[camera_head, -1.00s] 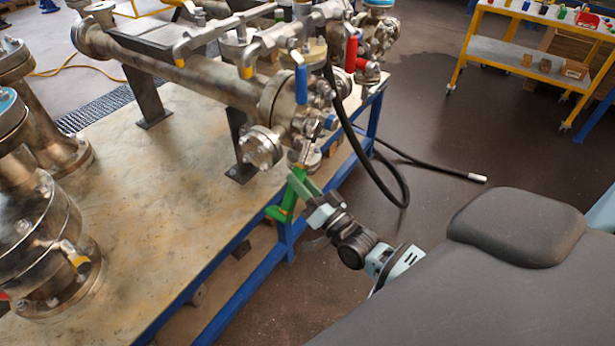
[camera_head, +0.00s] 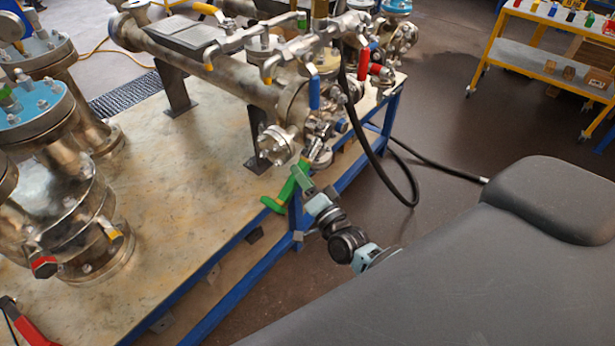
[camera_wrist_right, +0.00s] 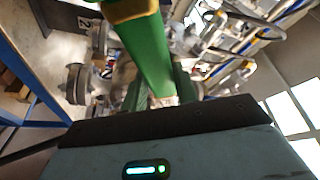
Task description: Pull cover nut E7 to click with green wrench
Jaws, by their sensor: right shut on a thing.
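My right gripper (camera_head: 304,186) is shut on the green wrench (camera_head: 282,196), at the front edge of the bench. The wrench slants up toward the small flanged fitting (camera_head: 318,154) under the end of the long pipe vessel. I cannot tell whether its jaw sits on a nut. In the right wrist view the green wrench (camera_wrist_right: 146,50) runs up and out of the picture from my right gripper (camera_wrist_right: 158,98). No E7 mark is readable, so I cannot pick out cover nut E7. My left gripper is not in view.
The wooden bench top (camera_head: 165,215) has a blue frame. Blue-topped flanged vessels (camera_head: 38,105) stand at the left, with a red-handled tool (camera_head: 28,322) at the lower left. A black hose (camera_head: 385,170) hangs beside the bench. A yellow cart (camera_head: 545,50) stands at the back right.

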